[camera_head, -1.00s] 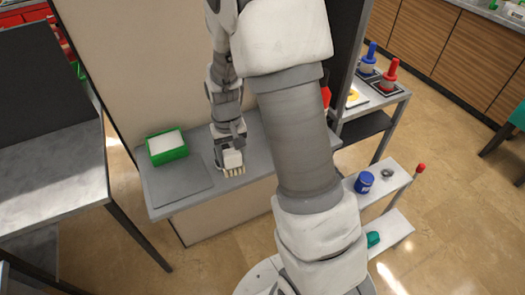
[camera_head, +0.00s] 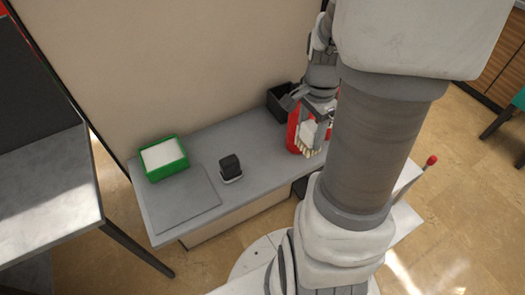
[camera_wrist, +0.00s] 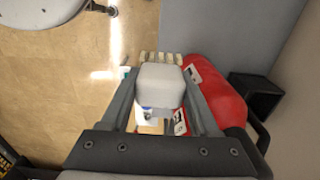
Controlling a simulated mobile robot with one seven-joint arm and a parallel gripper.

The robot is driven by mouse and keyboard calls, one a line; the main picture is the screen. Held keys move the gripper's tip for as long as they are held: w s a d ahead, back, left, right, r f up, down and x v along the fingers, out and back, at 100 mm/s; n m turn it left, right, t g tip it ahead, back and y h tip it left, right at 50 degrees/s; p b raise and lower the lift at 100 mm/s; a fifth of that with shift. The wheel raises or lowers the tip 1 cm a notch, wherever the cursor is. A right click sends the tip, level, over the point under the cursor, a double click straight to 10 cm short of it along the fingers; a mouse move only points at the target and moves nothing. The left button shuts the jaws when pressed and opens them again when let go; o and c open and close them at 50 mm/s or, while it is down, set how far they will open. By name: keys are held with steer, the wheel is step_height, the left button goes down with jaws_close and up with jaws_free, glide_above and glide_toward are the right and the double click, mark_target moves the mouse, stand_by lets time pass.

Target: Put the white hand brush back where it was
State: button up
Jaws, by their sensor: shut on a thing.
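The white hand brush (camera_wrist: 160,85) has a blocky white body and cream bristle tufts along one edge. It sits between the two fingers of my gripper (camera_wrist: 160,108), which is shut on it. In the head view the brush (camera_head: 308,137) is above the right end of the grey bench (camera_head: 255,140), in front of a red rounded container (camera_head: 293,132). In the wrist view the red container (camera_wrist: 218,90) lies just right of my right finger. I cannot tell whether the brush touches it. My arm hides part of the bench's right end.
A black open box (camera_head: 279,104) stands behind the red container against the beige panel. A dark block on a pale base (camera_head: 231,168) stands mid-bench. A green tray (camera_head: 181,165) with white contents and a grey mat (camera_head: 183,200) are at left. Bench around the dark block is clear.

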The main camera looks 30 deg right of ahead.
steer(key=w+a+f, duration=0.3)
steer(key=w, duration=0.1)
steer(key=w+a+f, duration=0.4)
steer(key=shift+a, duration=0.2)
steer(key=shift+f, duration=1.8)
steer(key=shift+f, duration=0.15)
steer(key=o, duration=1.5)
steer(key=shift+c, duration=0.2)
